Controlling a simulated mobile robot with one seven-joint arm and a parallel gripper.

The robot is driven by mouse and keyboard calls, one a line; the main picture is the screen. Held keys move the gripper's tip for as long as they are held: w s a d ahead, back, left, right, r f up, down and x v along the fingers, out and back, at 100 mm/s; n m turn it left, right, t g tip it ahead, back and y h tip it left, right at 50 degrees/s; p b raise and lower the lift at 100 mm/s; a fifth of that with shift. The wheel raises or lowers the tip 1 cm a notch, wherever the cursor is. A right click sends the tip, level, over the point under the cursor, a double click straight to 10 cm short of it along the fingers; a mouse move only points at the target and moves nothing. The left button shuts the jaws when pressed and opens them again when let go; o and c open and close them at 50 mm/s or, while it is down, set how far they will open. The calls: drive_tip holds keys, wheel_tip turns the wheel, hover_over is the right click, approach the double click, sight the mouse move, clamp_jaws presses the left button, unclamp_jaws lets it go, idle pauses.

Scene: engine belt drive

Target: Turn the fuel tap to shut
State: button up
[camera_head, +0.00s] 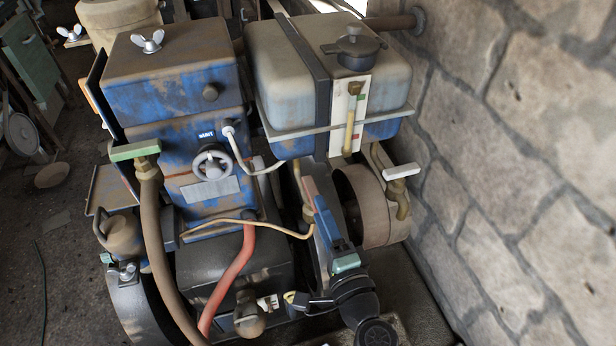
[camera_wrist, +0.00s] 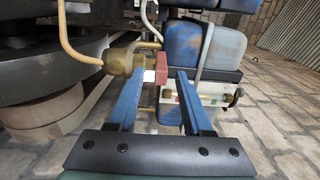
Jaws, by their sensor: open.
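The fuel tap has a brass body (camera_wrist: 122,63) with a red handle (camera_wrist: 162,68), seen in the wrist view. In the head view its red handle (camera_head: 310,186) shows below the fuel tank, beside the tips of my blue fingers. My gripper (camera_wrist: 159,76) is open, with one finger on each side of the red handle in the wrist view. The handle's end lies between the fingertips, with gaps visible; contact is not clear. In the head view my gripper (camera_head: 319,203) reaches up from below and partly hides the tap.
The fuel tank (camera_head: 290,75) stands above the tap. A thin copper pipe (camera_head: 265,224) runs to it. A tap with a white handle (camera_head: 401,171) is at right, near a stone wall (camera_head: 530,150). A green-handled tap (camera_head: 135,150), handwheel (camera_head: 212,163) and red hose (camera_head: 235,270) are at left.

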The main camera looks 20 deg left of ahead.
sight(306, 178)
drive_tip(key=p+x, duration=0.1)
drive_tip(key=x, duration=0.8)
drive_tip(key=shift+c, duration=0.3)
clamp_jaws()
